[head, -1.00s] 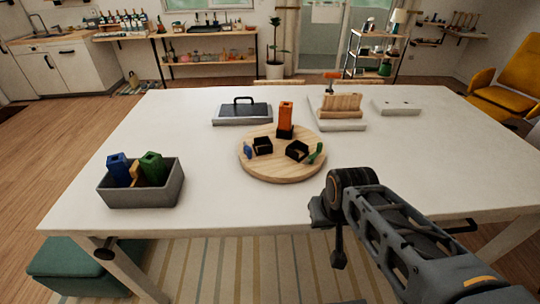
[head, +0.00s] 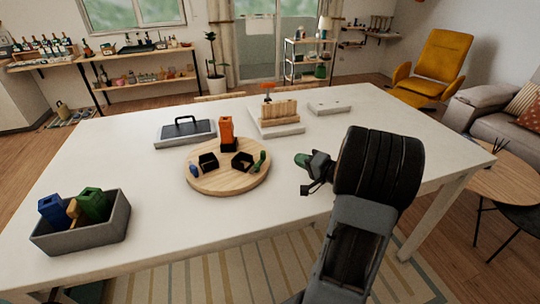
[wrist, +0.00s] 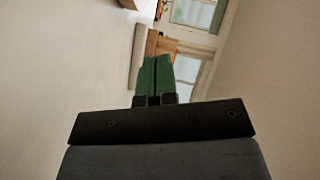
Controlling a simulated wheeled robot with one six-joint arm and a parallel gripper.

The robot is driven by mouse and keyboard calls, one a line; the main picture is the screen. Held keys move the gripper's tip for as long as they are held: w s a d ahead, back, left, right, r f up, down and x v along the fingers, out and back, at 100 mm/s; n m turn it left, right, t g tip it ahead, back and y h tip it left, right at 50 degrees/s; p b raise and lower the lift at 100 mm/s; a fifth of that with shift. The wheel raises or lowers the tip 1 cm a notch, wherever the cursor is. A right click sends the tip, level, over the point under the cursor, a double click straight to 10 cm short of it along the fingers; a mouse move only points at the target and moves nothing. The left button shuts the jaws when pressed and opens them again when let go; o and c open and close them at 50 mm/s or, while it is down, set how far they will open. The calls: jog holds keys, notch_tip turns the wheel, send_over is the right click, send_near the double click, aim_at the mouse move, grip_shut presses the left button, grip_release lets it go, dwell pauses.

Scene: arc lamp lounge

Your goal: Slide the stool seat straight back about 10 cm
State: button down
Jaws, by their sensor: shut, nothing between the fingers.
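A sliver of the teal stool seat (head: 88,292) shows at the bottom left edge of the head view, below the table's near side. Most of it is hidden or out of frame. My gripper (head: 302,160) is above the right part of the white table (head: 120,160), far from this seat, its green fingers pointing left. In the wrist view my gripper's green fingers (wrist: 155,75) lie together, with nothing between them. The stool does not show in the wrist view.
A grey bin (head: 85,238) with coloured blocks stands at the table's near left. A round wooden board (head: 228,180) carries an orange block. Pale wooden edges (head: 220,97) show beyond the table. A side table (head: 505,185) stands at right.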

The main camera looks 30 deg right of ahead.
jog(key=s+y, duration=0.2)
jog(key=s+m+y, duration=0.1)
jog(key=s, duration=0.1)
jog(key=shift+d+f+y, duration=0.15)
jog(key=shift+f+y, duration=0.15)
jog(key=shift+f, duration=0.05)
jog(key=shift+y, duration=0.3)
jog(key=x, duration=1.3)
jog(key=shift+w+a, duration=0.1)
jog(key=shift+a, duration=0.25)
